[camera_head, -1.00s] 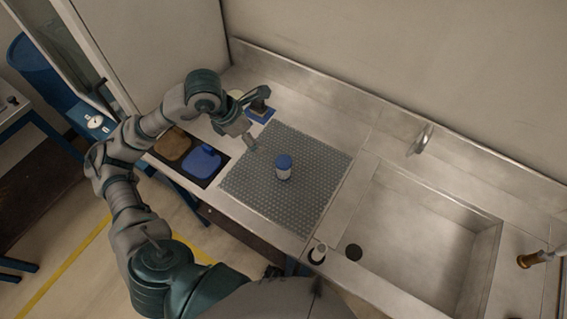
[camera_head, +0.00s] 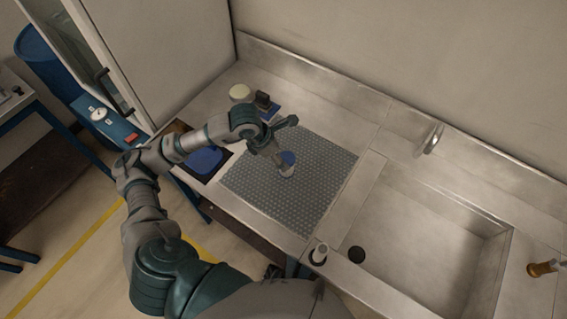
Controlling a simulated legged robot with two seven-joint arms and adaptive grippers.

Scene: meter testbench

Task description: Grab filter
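My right gripper is not in view.
A sink basin (camera_head: 430,235) lies right of the mat. Behind my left arm are a dark device on a blue base (camera_head: 264,101) and a white round item (camera_head: 240,92). A blue item (camera_head: 204,160) lies in a dark tray at the left.

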